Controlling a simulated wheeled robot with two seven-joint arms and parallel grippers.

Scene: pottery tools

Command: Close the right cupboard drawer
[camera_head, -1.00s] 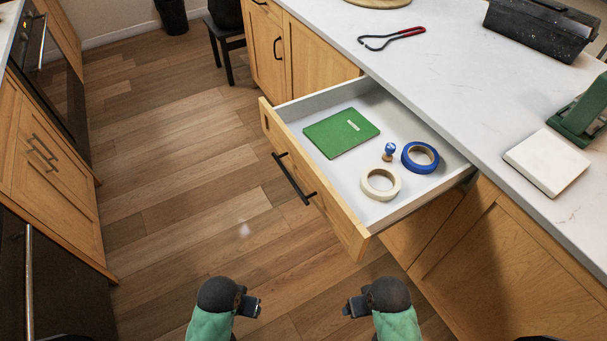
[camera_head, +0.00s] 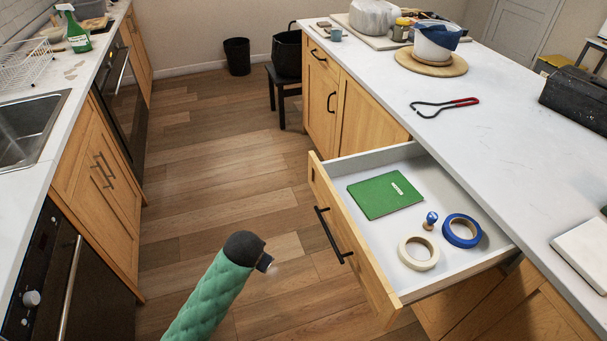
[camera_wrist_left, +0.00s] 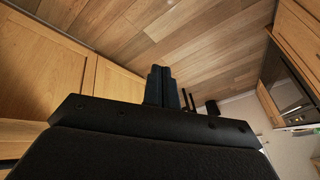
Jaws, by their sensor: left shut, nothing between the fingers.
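The right cupboard drawer (camera_head: 350,235) stands pulled out from the island in the head view. Its wooden front has a black bar handle (camera_head: 333,236). Inside lie a green book (camera_head: 385,195), a white tape roll (camera_head: 418,252), a blue tape roll (camera_head: 462,231) and a small blue-topped stamp (camera_head: 430,220). My left gripper (camera_head: 265,263) is to the left of the drawer front, apart from it and touching nothing. Its fingers, also in the left wrist view (camera_wrist_left: 162,88), are shut and empty. My right gripper is out of the head view.
The white island counter (camera_head: 500,130) carries a wire tool (camera_head: 445,105), a black toolbox (camera_head: 580,100) and a wooden board with a pot. A sink counter (camera_head: 70,110) with cupboards runs along the left. The wooden floor (camera_head: 220,190) between is open. A black chair (camera_head: 283,85) stands farther back.

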